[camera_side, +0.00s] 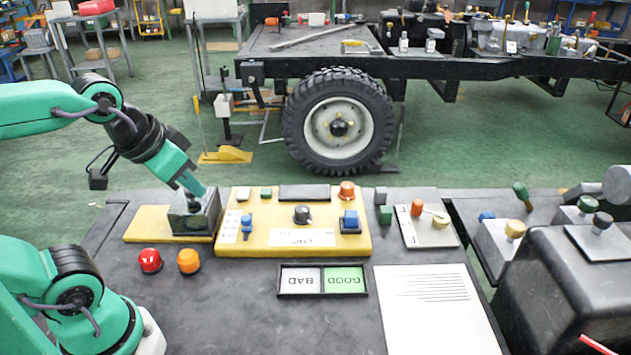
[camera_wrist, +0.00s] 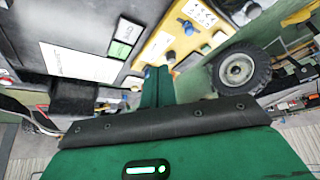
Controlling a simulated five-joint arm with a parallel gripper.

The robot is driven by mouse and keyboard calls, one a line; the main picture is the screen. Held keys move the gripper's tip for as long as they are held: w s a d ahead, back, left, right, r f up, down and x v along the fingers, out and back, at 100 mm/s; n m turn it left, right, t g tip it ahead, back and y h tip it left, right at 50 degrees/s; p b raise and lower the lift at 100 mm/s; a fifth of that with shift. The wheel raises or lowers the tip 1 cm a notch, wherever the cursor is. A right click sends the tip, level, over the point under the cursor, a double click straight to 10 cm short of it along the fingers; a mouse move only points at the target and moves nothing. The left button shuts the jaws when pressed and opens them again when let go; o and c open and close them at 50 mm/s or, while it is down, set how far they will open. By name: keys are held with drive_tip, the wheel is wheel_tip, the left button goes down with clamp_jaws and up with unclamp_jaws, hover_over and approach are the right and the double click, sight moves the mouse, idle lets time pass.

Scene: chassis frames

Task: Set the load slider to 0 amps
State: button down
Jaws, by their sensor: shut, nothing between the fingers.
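The yellow control panel (camera_side: 270,248) lies on the dark bench in the side view. A blue slider handle (camera_side: 247,222) stands near its left end, beside a white scale strip (camera_side: 230,226) whose numbers are too small to read. My gripper (camera_side: 195,190) points down at the dark grey box (camera_side: 190,222), left of the panel. It is shut and empty, apart from the slider; whether it touches the box I cannot tell. The wrist view shows my green fingers (camera_wrist: 157,85) and the panel (camera_wrist: 160,42) beyond them.
On the panel are a black knob (camera_side: 302,214), a blue switch (camera_side: 350,220) and an orange button (camera_side: 347,190). Red (camera_side: 150,261) and orange (camera_side: 189,261) domes stand in front, with a BAD/GOOD tray (camera_side: 322,295) and a paper sheet (camera_side: 435,315).

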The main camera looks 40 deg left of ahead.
drive_tip(key=c, duration=2.2)
unclamp_jaws()
drive_tip(key=c, duration=1.4)
unclamp_jaws()
drive_tip(key=shift+w, duration=0.1)
drive_tip(key=shift+c, duration=0.2)
drive_tip(key=shift+o, duration=1.2)
drive_tip(key=shift+w+a, duration=0.1)
drive_tip(key=shift+w, duration=0.05)
drive_tip(key=g, duration=0.6)
hover_over(246, 217)
drive_tip(key=shift+f, duration=5.9)
drive_tip(key=shift+f, duration=3.85)
